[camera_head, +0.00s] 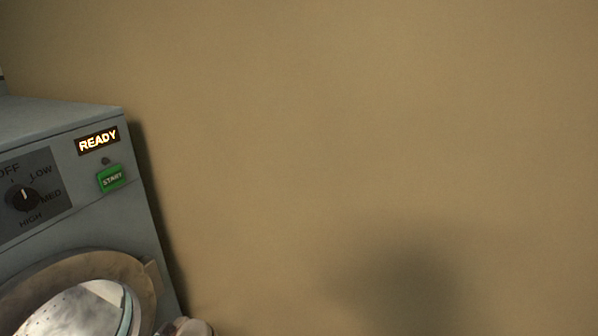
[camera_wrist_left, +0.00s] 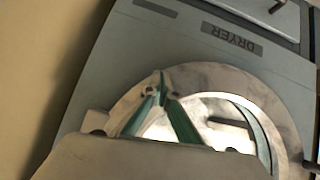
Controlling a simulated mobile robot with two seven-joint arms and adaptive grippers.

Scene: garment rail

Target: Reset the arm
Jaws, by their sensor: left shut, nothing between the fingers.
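My left gripper (camera_wrist_left: 162,82) shows in the left wrist view, its fingertips together and nothing between them. It is in front of the dryer's round door ring (camera_wrist_left: 215,78), and I cannot tell whether it touches the ring. The left gripper cannot be made out in the head view. My right gripper is in neither view.
The grey dryer (camera_head: 135,232) stands at the left of the head view, with a lit READY display (camera_head: 98,140), a green START button (camera_head: 112,178) and a heat knob (camera_head: 22,198). A bare tan wall (camera_head: 380,130) fills the rest.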

